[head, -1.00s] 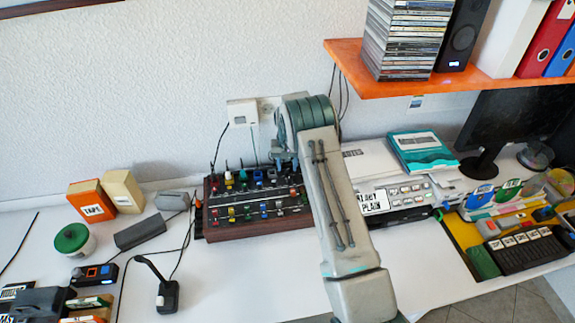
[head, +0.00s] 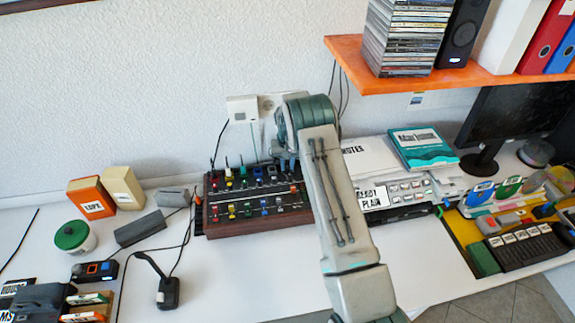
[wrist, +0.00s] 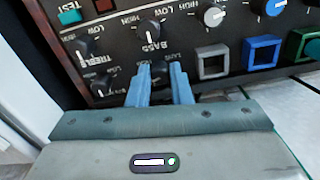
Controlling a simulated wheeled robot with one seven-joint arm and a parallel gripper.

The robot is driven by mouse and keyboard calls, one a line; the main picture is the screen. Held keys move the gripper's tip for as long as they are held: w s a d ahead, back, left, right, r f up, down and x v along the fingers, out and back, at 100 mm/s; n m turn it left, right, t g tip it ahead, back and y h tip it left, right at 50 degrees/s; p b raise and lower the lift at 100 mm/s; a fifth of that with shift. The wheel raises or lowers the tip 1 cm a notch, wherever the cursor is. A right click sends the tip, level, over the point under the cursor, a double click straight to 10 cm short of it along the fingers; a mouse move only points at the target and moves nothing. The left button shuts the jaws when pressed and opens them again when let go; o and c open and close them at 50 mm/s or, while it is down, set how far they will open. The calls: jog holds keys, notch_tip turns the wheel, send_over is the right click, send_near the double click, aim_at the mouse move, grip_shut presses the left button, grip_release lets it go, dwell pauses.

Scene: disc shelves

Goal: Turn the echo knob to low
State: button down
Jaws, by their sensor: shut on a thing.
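The dark mixer panel with a wooden case (head: 262,226) stands on the table against the wall in the head view. In the wrist view my gripper (wrist: 160,73) reaches over the panel with its two blue fingers closed around a small dark knob (wrist: 159,70). Most of this knob is hidden by the fingers. Its name is not readable, so I cannot tell from the label that it is the echo knob, nor which way it points. In the head view my arm hides the gripped knob.
The bass knob (wrist: 150,30) is just beyond the fingers, and the treble knob (wrist: 81,56) is to the left. Square grey (wrist: 211,62) and blue (wrist: 262,53) buttons lie to the right. An orange shelf (head: 470,80) overhangs at the upper right.

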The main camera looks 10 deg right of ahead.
jog(key=shift+f+n+b, duration=0.25)
jog(key=shift+n+b, duration=0.65)
jog(key=shift+b, duration=0.35)
jog(key=n+b, duration=0.2)
jog(key=shift+n+b, duration=0.3)
jog(key=shift+b, duration=0.1)
jog(key=n+b, duration=0.2)
jog(key=n, duration=0.1)
jog(key=shift+r, duration=0.15)
jog(key=shift+n+b, duration=0.7)
jog(key=shift+n, duration=0.7)
jog(key=shift+r+n, duration=0.1)
jog(key=shift+n, duration=0.2)
jog(key=c, duration=1.3)
grip_release()
jog(key=shift+r, duration=0.1)
jog(key=shift+d+r, duration=0.1)
